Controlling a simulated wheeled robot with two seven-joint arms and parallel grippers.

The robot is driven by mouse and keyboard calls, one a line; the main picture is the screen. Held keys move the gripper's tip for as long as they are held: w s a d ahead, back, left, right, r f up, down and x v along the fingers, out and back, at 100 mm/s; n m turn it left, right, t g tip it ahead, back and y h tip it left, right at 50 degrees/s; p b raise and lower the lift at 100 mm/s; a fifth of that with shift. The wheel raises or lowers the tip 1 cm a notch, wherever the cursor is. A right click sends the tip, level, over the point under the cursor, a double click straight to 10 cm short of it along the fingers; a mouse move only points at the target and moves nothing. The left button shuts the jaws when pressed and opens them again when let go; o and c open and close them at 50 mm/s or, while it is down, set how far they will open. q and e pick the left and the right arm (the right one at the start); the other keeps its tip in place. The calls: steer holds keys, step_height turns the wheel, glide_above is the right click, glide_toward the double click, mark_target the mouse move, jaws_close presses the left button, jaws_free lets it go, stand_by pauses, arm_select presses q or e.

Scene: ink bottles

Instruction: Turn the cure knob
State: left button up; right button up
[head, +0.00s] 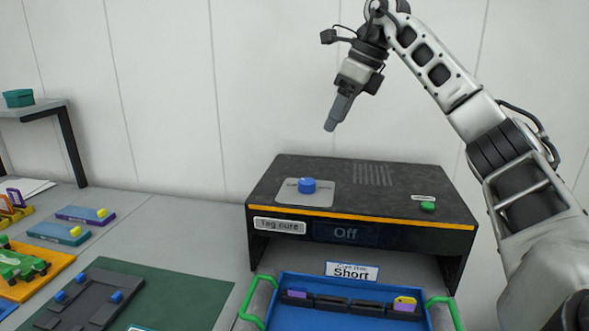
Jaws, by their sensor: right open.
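The cure knob (307,185) is a small blue knob on a light grey plate on top of the black curing box (400,187). The box has an orange front stripe, a "Tag cure" label (279,226) and a display (345,233) reading "Off". My right gripper (330,126) is raised above the box, pointing down and left. It is above and slightly right of the knob, apart from it and empty. Its fingers are seen nearly edge-on. My left gripper is out of view.
A green button (427,205) sits on the box's right top. A blue tray (276,306) with green handles stands in front, below a "Short" card (351,271). A green mat (190,290) with a grey fixture lies left. The space above the box is otherwise clear.

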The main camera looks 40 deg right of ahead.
mark_target(307, 181)
steer(key=x, duration=1.5)
steer(key=shift+s+a+f+b, duration=0.1)
steer(key=shift+s+f+b, duration=0.05)
steer(key=shift+b, duration=0.2)
steer(key=c, duration=1)
